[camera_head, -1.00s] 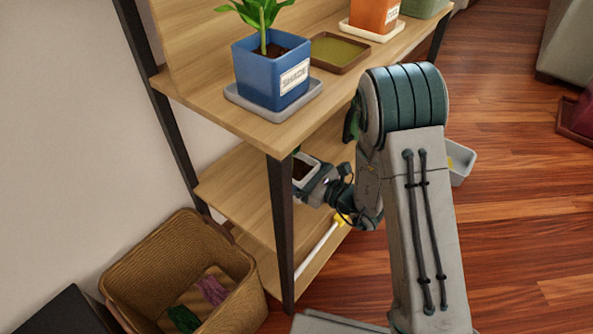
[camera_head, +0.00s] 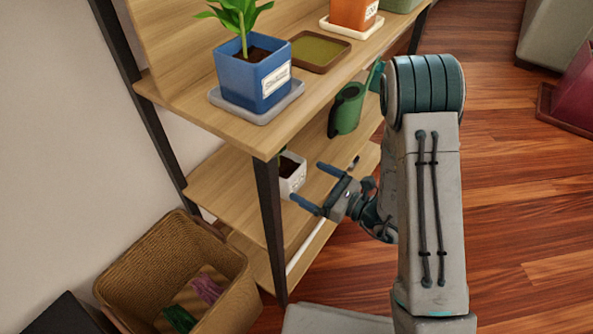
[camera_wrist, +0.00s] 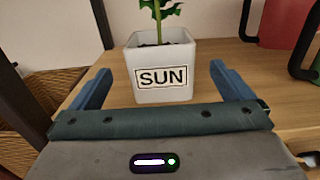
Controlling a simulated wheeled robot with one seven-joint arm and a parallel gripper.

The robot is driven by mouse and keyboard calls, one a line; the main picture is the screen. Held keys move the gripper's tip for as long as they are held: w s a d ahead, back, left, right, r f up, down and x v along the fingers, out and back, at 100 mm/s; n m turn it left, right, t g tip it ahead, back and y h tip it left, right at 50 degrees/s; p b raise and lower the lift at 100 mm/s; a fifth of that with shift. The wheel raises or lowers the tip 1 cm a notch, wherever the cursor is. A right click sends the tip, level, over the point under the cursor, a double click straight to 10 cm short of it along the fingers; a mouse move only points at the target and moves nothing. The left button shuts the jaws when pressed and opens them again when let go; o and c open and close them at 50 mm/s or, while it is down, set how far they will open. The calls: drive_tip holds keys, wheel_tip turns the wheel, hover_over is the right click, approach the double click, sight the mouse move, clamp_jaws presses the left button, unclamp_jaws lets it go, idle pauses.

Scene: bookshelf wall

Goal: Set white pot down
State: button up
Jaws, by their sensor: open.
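The white pot (camera_head: 291,173) stands upright on the middle shelf (camera_head: 226,190), partly hidden by the dark shelf post and the top shelf in the head view. In the wrist view the white pot (camera_wrist: 161,74) carries a "SUN" label and a green plant in soil. My gripper (camera_head: 312,185) is open and empty, at the front edge of the shelf. Its blue fingers in the wrist view (camera_wrist: 158,85) point toward the pot, one on each side of its lower part, with the pot apart from them.
A green watering can (camera_head: 347,110) stands on the same shelf to the right. A blue pot (camera_head: 252,85) on a grey saucer, an empty brown tray (camera_head: 320,67) and an orange pot (camera_head: 350,13) are on the top shelf. A wicker basket (camera_head: 150,270) is on the floor at left.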

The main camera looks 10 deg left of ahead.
drive_tip(key=s+d+r+n+g+h, duration=0.2)
drive_tip(key=s+r+n+g+h, duration=0.15)
drive_tip(key=s+n+g, duration=0.35)
drive_tip(key=s+d+r+n+g+h, duration=0.2)
drive_tip(key=s+r+n+g, duration=0.3)
drive_tip(key=s+n, duration=0.3)
drive_tip(key=d+r+n+t+h, duration=0.2)
drive_tip(key=d+n+t+h, duration=0.1)
drive_tip(key=d, duration=0.5)
drive_tip(key=d+r+n+t+h, duration=0.2)
drive_tip(key=d+n+t+h, duration=0.1)
drive_tip(key=d+h, duration=0.5)
drive_tip(key=shift+w+d+n, duration=0.15)
drive_tip(key=shift+d+n, duration=0.35)
drive_tip(key=shift+n, duration=0.4)
